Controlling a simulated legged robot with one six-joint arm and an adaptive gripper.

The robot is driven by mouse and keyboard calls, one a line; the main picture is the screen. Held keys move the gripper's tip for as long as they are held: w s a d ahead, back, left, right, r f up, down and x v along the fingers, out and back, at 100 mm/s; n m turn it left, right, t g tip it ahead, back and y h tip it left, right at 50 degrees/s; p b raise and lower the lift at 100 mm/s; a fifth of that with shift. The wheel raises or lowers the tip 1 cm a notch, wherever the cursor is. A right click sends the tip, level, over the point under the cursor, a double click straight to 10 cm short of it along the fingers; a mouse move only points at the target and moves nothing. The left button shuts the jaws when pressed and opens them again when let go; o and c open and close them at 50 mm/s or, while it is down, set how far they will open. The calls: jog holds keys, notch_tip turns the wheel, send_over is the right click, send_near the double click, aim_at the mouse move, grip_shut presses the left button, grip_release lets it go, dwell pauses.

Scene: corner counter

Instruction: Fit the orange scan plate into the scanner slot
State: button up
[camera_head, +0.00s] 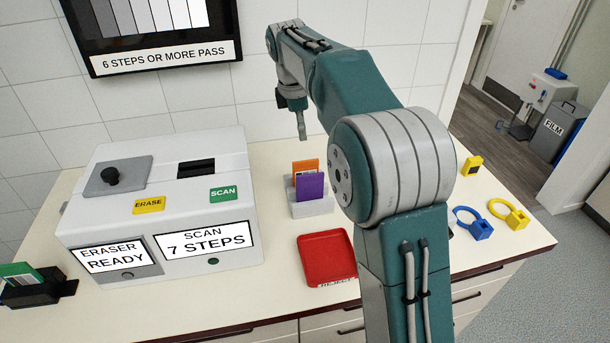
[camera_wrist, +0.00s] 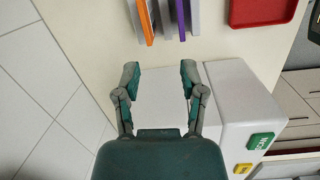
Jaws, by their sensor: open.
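The orange scan plate (camera_head: 305,166) stands upright in a light grey rack (camera_head: 312,209), behind a purple plate (camera_head: 310,188). In the wrist view the orange plate (camera_wrist: 146,22) shows edge-on at the top, beyond my fingertips and not between them. My gripper (camera_wrist: 160,76) is open and empty. In the head view my gripper (camera_head: 300,122) hangs above and behind the rack, apart from the plates. The scanner (camera_head: 208,210) is the white machine on the left. Its dark slot (camera_head: 196,168) is on top, near the green SCAN label (camera_head: 223,194), and looks empty.
A red tray (camera_head: 327,258) lies in front of the rack. A grey panel with a black knob (camera_head: 111,176) is on the machine's top left. A black holder with a green plate (camera_head: 22,274) sits far left. Blue (camera_head: 472,224) and yellow (camera_head: 509,215) ring-shaped items lie right of my arm.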

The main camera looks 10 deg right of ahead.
aim_at(305, 162)
jog(key=w+f+n, duration=0.1)
jog(key=w+f, duration=0.1)
jog(key=shift+w+a+f+n, duration=0.15)
jog(key=shift+w+f+n, duration=0.1)
jog(key=shift+w+n, duration=0.1)
jog(key=f, duration=0.3)
jog(key=d+f, duration=0.1)
jog(key=f, duration=0.3)
jog(key=d+f, duration=0.1)
jog(key=f, duration=0.2)
jog(key=shift+w+f, duration=0.15)
jog(key=shift+a, duration=0.1)
jog(key=shift+c, duration=0.3)
grip_shut()
